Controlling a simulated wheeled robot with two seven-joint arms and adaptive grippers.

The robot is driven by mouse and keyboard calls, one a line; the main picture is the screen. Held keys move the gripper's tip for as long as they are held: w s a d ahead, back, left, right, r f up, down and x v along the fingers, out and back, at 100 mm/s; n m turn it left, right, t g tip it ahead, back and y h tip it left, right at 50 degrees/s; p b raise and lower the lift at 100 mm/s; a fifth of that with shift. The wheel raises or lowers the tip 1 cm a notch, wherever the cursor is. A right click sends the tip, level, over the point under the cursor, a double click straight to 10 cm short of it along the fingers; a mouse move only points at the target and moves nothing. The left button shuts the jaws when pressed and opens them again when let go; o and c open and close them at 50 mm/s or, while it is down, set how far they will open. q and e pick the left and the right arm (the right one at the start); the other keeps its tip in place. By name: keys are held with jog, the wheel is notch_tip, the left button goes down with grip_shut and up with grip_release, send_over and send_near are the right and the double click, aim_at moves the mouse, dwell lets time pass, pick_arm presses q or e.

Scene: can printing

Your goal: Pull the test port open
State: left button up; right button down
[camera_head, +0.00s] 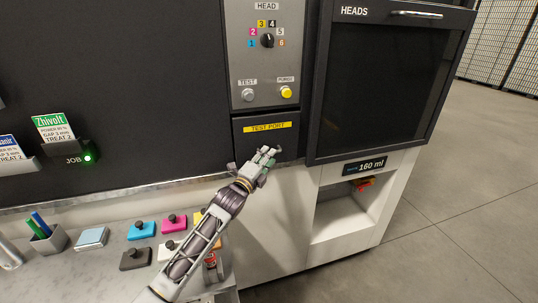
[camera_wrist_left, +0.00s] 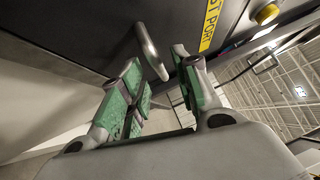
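The test port (camera_head: 285,140) is a dark panel with a yellow "TEST PORT" label (camera_head: 268,127), below the grey HEAD panel. In the left wrist view the yellow label (camera_wrist_left: 208,27) and a metal bar handle (camera_wrist_left: 150,48) on the dark panel show. My left gripper (camera_head: 265,160) is in front of the lower part of the port and hides the handle in the head view. In the left wrist view its green-padded fingers (camera_wrist_left: 157,72) are apart, with the handle's end at the gap between the fingertips. Contact cannot be told. The port panel looks closed. My right gripper is out of view.
The HEAD panel above has a dial (camera_head: 267,40), a TEST button (camera_head: 248,95) and a yellow button (camera_head: 286,92). The HEADS cabinet (camera_head: 380,90) stands to the right. A counter with coloured blocks (camera_head: 141,230) and a pen cup (camera_head: 50,240) is at lower left.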

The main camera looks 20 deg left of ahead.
pick_arm(q)
jog(key=shift+x, duration=0.95)
grip_shut()
